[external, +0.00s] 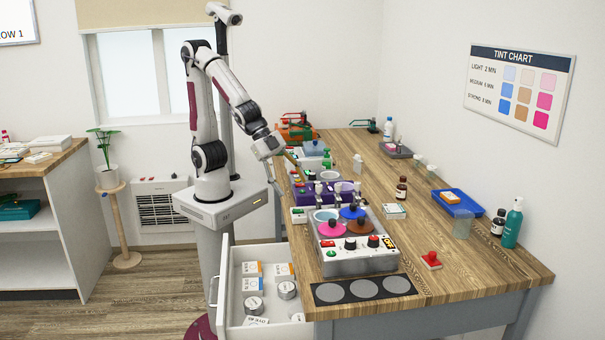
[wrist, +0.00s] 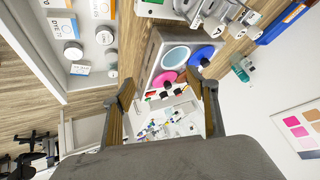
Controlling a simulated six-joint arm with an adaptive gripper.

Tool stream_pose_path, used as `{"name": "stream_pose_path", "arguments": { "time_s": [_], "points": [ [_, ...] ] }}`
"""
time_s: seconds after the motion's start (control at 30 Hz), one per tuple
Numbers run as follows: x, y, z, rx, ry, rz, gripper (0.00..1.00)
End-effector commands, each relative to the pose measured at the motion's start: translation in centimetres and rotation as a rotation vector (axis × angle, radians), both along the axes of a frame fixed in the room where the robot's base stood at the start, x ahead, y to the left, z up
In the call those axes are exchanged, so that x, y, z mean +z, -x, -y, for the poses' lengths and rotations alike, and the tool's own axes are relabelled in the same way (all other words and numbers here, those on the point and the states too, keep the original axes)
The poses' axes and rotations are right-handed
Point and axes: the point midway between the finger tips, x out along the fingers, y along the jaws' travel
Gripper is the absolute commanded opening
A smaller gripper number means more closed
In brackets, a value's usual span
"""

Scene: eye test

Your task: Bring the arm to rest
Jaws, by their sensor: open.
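My gripper (external: 291,160) is in the air at the left edge of the wooden workbench (external: 460,245), in front of my arm's column in the external view. In the wrist view my gripper (wrist: 169,88) shows two fingers spread wide, with nothing held between them. My arm is raised at the shoulder and bent down at the elbow toward the bench. A control unit with coloured lids (external: 358,258) stands on the bench, nearer the camera than my gripper. It also shows beyond the fingers in the wrist view (wrist: 155,62).
An open drawer (external: 228,288) with boxes and round tins juts out at the bench's left. A purple rack (external: 303,195), brown bottle (external: 401,189), blue tray (external: 457,207) and green bottle (external: 512,228) stand on the bench.

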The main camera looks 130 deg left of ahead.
Motion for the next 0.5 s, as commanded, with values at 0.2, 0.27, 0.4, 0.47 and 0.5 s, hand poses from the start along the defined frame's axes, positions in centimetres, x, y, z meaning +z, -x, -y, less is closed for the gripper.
{"name": "stream_pose_path", "arguments": {
  "time_s": [0.2, 0.27, 0.4, 0.47, 0.5],
  "points": [
    [2.2, 3.6, -1.7, 0.100, 0.026, -0.027, 0.58],
    [2.7, 4.7, -2.0, 0.123, 0.036, -0.036, 0.58],
    [3.6, 7.3, -2.4, 0.176, 0.065, -0.060, 0.58],
    [4.0, 8.4, -2.5, 0.195, 0.078, -0.072, 0.58],
    [4.2, 9.2, -2.6, 0.207, 0.087, -0.079, 0.58]
  ]
}}
